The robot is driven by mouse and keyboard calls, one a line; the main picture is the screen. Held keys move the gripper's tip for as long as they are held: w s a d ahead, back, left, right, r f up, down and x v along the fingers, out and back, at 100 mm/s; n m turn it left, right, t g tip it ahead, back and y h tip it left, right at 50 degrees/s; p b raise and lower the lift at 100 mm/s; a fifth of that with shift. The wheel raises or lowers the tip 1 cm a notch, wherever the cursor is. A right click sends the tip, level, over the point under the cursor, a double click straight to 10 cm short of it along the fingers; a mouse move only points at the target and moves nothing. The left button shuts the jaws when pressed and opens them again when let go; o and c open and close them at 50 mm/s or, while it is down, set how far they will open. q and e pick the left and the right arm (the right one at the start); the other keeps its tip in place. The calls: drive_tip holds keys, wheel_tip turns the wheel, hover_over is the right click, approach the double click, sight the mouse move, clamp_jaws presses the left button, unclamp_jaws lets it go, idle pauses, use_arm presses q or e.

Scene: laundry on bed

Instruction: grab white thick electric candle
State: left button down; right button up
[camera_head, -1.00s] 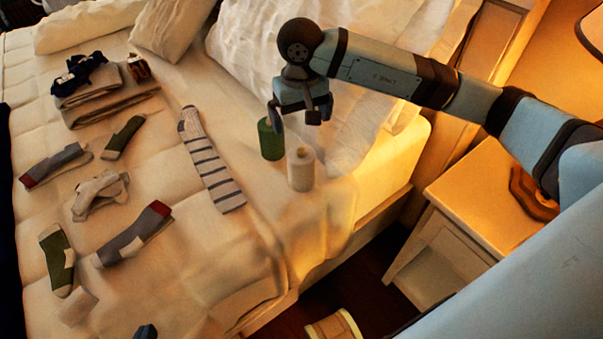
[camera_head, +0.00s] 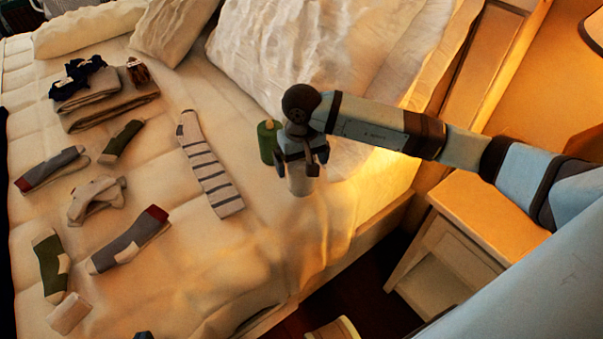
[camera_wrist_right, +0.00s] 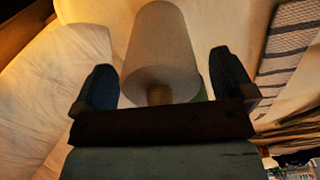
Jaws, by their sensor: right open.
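The white thick candle (camera_head: 300,187) stands upright on the bed near its right edge. Its upper part is hidden by my right gripper in the head view. My right gripper (camera_head: 298,170) is directly over the candle and open, with a finger on either side of it. In the right wrist view the white candle (camera_wrist_right: 160,50) lies between the two spread dark fingers of the gripper (camera_wrist_right: 161,62), with visible gaps on both sides. Only a small dark tip of my left gripper (camera_head: 144,335) shows at the bottom edge of the head view.
A green candle (camera_head: 266,143) stands close behind and left of the white one. A striped sock (camera_head: 211,168) lies to the left, with several other socks beyond. Folded cloth (camera_head: 110,108) and pillows lie farther back. A nightstand (camera_head: 470,215) stands at the right.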

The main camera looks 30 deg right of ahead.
drive_tip(key=shift+c, duration=0.5)
drive_tip(key=c, duration=1)
drive_tip(key=shift+o, duration=0.2)
drive_tip(key=shift+r, duration=0.1)
